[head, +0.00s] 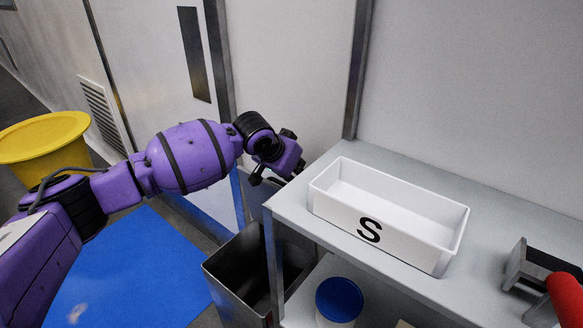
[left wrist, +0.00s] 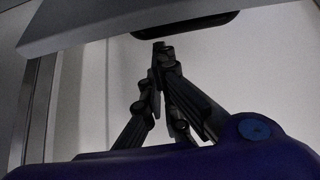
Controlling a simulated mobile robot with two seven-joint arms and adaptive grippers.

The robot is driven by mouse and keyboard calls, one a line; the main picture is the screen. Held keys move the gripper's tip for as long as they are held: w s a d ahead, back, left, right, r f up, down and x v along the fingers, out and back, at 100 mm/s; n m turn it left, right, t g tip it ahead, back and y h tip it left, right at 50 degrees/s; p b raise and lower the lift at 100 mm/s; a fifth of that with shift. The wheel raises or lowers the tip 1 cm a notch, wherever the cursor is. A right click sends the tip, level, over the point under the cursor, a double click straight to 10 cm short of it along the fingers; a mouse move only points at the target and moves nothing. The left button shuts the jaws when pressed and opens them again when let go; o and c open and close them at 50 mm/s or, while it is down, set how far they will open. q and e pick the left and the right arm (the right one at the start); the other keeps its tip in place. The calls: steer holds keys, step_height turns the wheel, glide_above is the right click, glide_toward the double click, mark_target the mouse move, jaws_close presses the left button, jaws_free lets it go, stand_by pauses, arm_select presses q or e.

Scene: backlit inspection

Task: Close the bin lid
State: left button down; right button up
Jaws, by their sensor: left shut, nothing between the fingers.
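The bin (head: 238,285) is a dark grey, square-topped metal container on the floor beside the grey table, in the lower middle of the head view. Its top is open and its dark inside shows. I cannot clearly make out its lid. My left gripper (head: 272,176) is above and behind the bin, near the table's left corner, apart from the bin's rim. In the left wrist view its black fingers (left wrist: 160,50) are shut with nothing between them. A grey slab with a dark rounded piece (left wrist: 185,22) is just beyond the fingertips; I cannot tell what it is. My right gripper is out of view.
The grey table (head: 295,212) holds a white tray marked S (head: 335,215) and a metal tool with a red part (head: 565,290). A blue-lidded tub (head: 339,298) is on the lower shelf. A yellow tub (head: 45,135) and blue floor mat (head: 140,265) are left.

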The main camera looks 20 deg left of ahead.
arm_select(q)
steer(key=shift+w+d+f, duration=0.1)
steer(key=shift+w+f, duration=0.25)
steer(key=shift+f, duration=0.05)
